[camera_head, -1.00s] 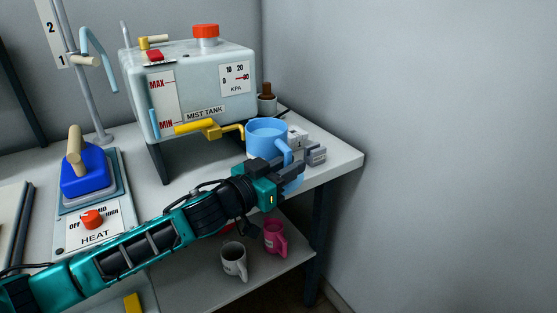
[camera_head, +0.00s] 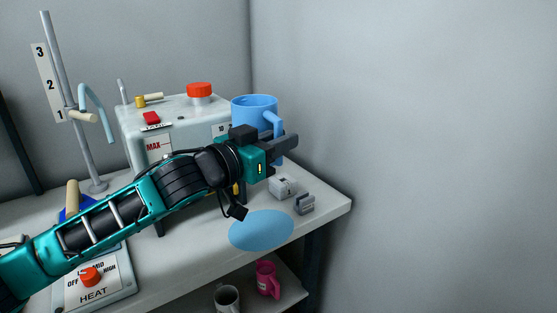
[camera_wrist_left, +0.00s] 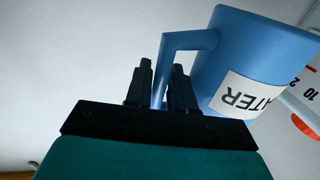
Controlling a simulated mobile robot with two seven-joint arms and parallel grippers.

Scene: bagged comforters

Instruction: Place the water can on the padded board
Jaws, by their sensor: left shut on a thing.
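The water can (camera_head: 253,106) is a blue open-topped can with a handle. In the left wrist view the can (camera_wrist_left: 246,55) shows a white label reading "ATER" and appears upside down, with part of it beyond the frame. My left gripper (camera_head: 284,150) is shut on the can's handle and holds it raised above the table, in front of the right end of the mist tank. In the left wrist view the fingers (camera_wrist_left: 160,85) sit on either side of the handle. I cannot clearly make out a padded board. My right gripper is not in view.
A flat light-blue oval (camera_head: 261,231) lies on the table (camera_head: 200,262) below my wrist. Small grey blocks (camera_head: 283,186) lie beside it. The mist tank (camera_head: 185,118) and a heat control (camera_head: 92,277) stand left.

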